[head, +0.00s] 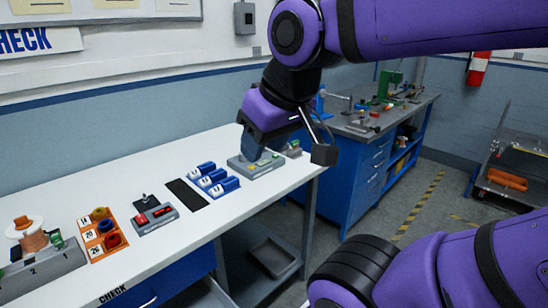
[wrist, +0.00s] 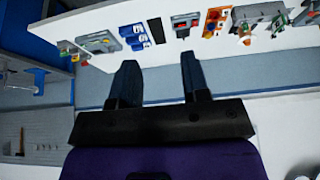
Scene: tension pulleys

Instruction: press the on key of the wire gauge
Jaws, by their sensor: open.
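I cannot tell for sure which instrument is the wire gauge. One candidate is a low grey device (head: 262,169) with green and yellow parts on top, near the right end of the white bench; it also shows in the wrist view (wrist: 98,43). The other is a dark grey box (head: 153,216) with red parts and a small post, left of a black strip; it also shows in the wrist view (wrist: 184,23). No key is readable. My gripper (head: 256,155) overlaps the first device in the head view; in the wrist view its fingers (wrist: 159,58) are apart and empty.
Blue numbered blocks (head: 213,179) and the black strip (head: 187,194) lie between the two devices. An orange tray (head: 103,238) with spools and a grey stand (head: 45,268) are at the left. A blue workbench (head: 365,165) stands at the right.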

